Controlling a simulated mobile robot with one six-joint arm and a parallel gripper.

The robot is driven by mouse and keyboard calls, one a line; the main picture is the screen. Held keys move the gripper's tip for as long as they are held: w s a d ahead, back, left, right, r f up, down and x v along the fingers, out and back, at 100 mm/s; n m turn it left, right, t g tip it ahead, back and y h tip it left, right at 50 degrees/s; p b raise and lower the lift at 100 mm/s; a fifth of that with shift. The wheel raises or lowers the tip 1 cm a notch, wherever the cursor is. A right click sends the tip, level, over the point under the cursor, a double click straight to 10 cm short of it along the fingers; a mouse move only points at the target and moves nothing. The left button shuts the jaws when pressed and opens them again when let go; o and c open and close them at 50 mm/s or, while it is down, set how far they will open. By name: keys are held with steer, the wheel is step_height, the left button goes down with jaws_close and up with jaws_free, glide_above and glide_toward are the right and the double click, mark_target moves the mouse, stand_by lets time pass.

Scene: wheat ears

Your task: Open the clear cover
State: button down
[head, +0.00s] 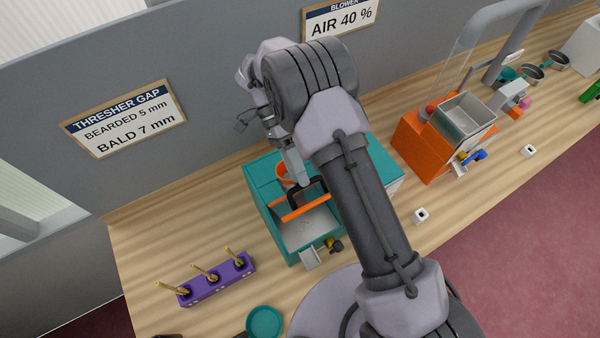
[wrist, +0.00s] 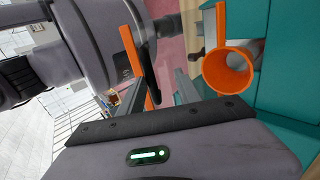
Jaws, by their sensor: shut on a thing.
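The teal machine (head: 262,176) stands on the bench, partly behind my arm. Its clear cover carries an orange edge bar (head: 304,207) and a black handle (head: 293,196). The clear panel itself is hard to make out. The bar crosses the machine's opening in the picture, and the grey inside shows in front of it. My gripper (head: 300,181) is shut on the black handle. In the wrist view the handle (wrist: 146,72) lies between the fingers of my gripper (wrist: 158,86), beside the orange bar (wrist: 138,45). How far the cover is raised is unclear.
An orange funnel (wrist: 230,68) on the machine is close to my fingers. A purple rack (head: 217,280) with wheat ears and a teal dish (head: 264,322) stand in front. An orange machine (head: 420,142) with a metal hopper is right. Wall signs hang behind.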

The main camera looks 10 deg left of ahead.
steer(key=shift+f, duration=0.25)
steer(key=c, duration=1.4)
jaws_free()
steer(key=shift+w+a, duration=0.25)
steer(key=shift+w, duration=0.1)
steer(key=shift+w+a, duration=0.1)
